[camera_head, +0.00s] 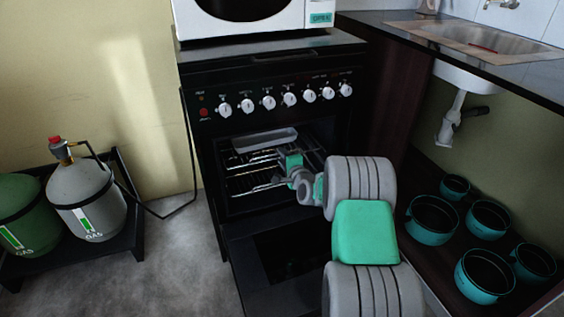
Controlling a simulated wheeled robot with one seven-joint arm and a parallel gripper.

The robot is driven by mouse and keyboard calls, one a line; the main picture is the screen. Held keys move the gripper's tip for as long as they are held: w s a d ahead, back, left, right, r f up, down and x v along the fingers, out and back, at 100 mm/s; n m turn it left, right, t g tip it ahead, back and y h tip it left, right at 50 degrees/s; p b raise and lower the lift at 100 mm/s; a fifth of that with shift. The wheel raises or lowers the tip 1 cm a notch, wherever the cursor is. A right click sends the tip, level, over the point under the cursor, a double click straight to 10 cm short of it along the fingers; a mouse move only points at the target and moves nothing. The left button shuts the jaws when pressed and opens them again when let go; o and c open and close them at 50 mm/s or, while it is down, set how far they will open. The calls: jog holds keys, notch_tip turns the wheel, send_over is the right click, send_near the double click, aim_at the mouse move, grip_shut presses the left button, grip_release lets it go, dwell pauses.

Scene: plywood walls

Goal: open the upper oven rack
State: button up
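The black oven (215,140) stands open, with its door (285,265) folded down toward me. The upper oven rack (242,160) is a wire rack inside the cavity, with a light metal tray (264,141) at its level. A lower wire rack (250,185) lies below it. My gripper (287,165) reaches in at the oven opening, at the right part of the racks. Its fingers are small and partly hidden, so I cannot tell whether they touch the upper rack or are closed on it. My arm hides the right side of the opening.
White knobs (268,102) line the oven front, and a microwave (245,15) sits on top. Gas cylinders (88,200) stand at left. Several teal pots (432,220) stand at right under the sink counter (465,45). The floor (175,255) left of the oven door is clear.

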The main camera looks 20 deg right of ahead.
jog(key=shift+w+f, duration=0.1)
jog(key=shift+w, duration=0.55)
jog(key=shift+c, duration=0.6)
grip_shut()
dwell(0.4)
